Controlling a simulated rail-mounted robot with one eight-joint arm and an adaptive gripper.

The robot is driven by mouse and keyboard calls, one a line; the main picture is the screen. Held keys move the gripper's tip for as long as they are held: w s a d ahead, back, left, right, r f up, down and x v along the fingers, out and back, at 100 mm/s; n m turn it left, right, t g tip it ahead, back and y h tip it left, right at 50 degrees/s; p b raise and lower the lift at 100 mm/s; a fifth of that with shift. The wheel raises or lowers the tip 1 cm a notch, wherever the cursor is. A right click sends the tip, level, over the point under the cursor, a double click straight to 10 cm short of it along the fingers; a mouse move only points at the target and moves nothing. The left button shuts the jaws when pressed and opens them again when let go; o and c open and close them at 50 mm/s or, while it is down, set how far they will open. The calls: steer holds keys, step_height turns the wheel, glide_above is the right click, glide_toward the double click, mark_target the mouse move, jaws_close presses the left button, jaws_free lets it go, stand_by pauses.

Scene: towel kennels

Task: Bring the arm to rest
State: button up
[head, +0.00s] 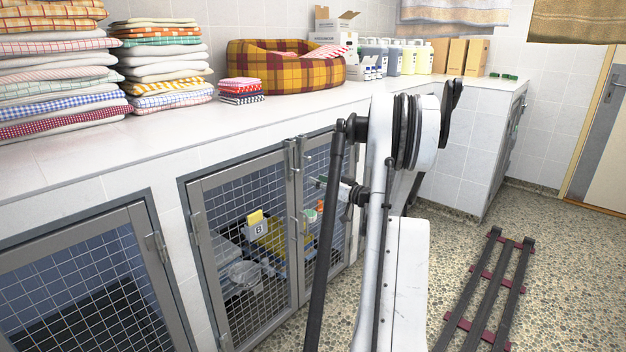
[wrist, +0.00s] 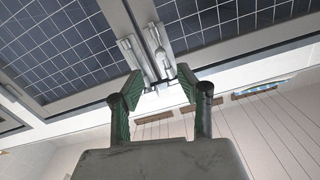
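My arm (head: 381,200) stands folded in front of the kennel doors in the head view, its links hanging down in front of the right-hand door. My gripper (wrist: 159,86) shows in the wrist view with its two green-padded fingers apart and nothing visibly held between them. Beyond the fingertips, metal door latches (wrist: 158,42) sit where two mesh doors meet; I cannot tell whether a finger touches them.
Mesh kennel doors (head: 247,240) line the front below the counter (head: 190,122). On it are towel stacks (head: 160,65), a plaid pet bed (head: 285,68) and several bottles (head: 408,57). A dark rail (head: 487,290) lies on the floor at right, with open floor around it.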

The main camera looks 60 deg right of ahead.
stand_by(0.6)
steer(key=w+a+r+n+g+y, duration=0.1)
steer(key=w+a+r+g+y, duration=0.15)
steer(key=w+a, duration=0.45)
steer(key=w+a+r+g+y, duration=0.1)
steer(key=w+a+r, duration=0.2)
steer(key=a, duration=0.9)
steer(key=w+a+r+n+g+y, duration=0.1)
steer(key=a+r, duration=0.1)
steer(key=a, duration=0.8)
steer(key=w+a+r+g+y, duration=0.1)
steer(key=a+g, duration=0.1)
steer(key=a, duration=0.7)
steer(key=s+a+g, duration=0.1)
steer(key=s+a, duration=0.3)
steer(key=a, duration=0.5)
steer(key=s+a+g, duration=0.2)
steer(key=s+a, duration=0.3)
steer(key=a, duration=0.5)
steer(key=s+a+f+n+g+h, duration=0.1)
steer(key=s+a+f, duration=0.1)
steer(key=s+a, duration=0.45)
steer(key=s+a+f+n+h, duration=0.15)
steer(key=s+a, duration=0.25)
steer(key=s, duration=0.5)
step_height(320, 180, up, 13)
steer(key=p, duration=1.3)
steer(key=shift+p, duration=0.3)
